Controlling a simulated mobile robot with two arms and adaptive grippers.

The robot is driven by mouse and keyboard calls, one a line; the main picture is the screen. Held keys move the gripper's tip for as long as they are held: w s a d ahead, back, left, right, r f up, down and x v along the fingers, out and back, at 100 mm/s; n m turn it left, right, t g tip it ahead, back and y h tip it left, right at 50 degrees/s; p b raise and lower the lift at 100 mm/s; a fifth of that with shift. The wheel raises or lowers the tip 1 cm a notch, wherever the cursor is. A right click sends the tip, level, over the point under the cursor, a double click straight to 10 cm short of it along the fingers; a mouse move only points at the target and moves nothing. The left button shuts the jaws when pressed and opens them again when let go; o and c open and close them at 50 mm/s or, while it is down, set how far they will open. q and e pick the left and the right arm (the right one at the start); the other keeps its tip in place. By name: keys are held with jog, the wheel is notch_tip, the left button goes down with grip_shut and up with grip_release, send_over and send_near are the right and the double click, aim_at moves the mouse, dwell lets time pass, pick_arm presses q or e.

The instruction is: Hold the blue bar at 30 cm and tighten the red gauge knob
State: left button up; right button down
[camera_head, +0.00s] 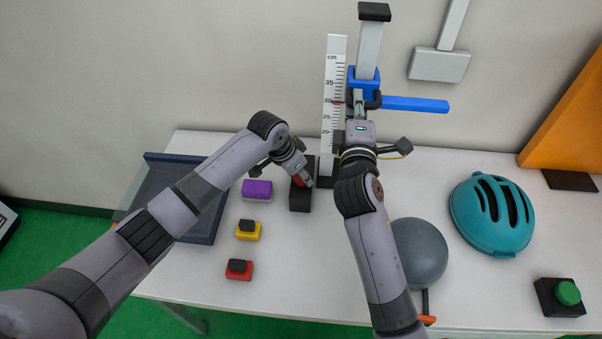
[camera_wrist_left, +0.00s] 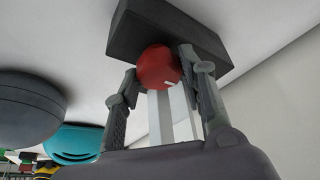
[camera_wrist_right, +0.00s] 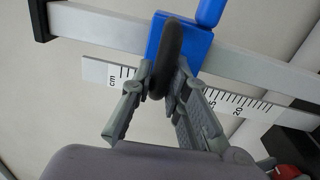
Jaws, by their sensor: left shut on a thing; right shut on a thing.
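The blue bar (camera_head: 415,104) sticks out to the right from a blue carriage (camera_head: 352,80) on an upright metal column. A white cm ruler (camera_head: 326,130) stands beside it; a small red mark shows close to the 30 line. My right gripper (camera_head: 361,101) is shut on the carriage's black handle, which also shows between its fingers in the right wrist view (camera_wrist_right: 172,50). The red knob (camera_wrist_left: 157,66), with a white mark, sits on a black block (camera_wrist_left: 175,28). My left gripper (camera_wrist_left: 160,68) is shut around this knob; in the head view it partly hides it.
Purple (camera_head: 257,190), yellow (camera_head: 247,231) and red (camera_head: 239,272) blocks lie left on the white table, near a dark tray (camera_head: 214,225). A grey dome (camera_head: 421,253), teal helmet (camera_head: 492,213) and green button (camera_head: 567,292) are right. A grey block (camera_head: 438,65) hangs at upper right.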

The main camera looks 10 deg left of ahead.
pick_arm(q)
jog(key=shift+s+d, duration=0.15)
jog(key=shift+d, duration=0.05)
jog(key=c, duration=0.3)
jog(key=shift+m, duration=0.4)
jog(key=shift+c, duration=0.2)
jog(key=m+g+h, duration=0.1)
jog(key=m+g, duration=0.1)
jog(key=m, duration=0.3)
jog(key=shift+f, duration=0.1)
jog(key=m, duration=0.2)
jog(key=m+g, duration=0.1)
jog(key=m, duration=0.1)
jog(key=shift+g+h, duration=0.3)
jog(key=shift+w+a+m+g, duration=0.1)
jog(key=shift+m+g, duration=0.15)
jog(key=shift+m, duration=0.5)
jog(key=shift+w+d+m+g, duration=0.1)
jog(key=shift+m+g, duration=0.2)
jog(key=shift+m, duration=0.4)
jog(key=shift+w+a+m+g, duration=0.1)
jog(key=shift+m+g, duration=0.15)
jog(key=shift+m, duration=0.5)
jog(key=o, duration=1.1)
jog(key=shift+w, duration=0.1)
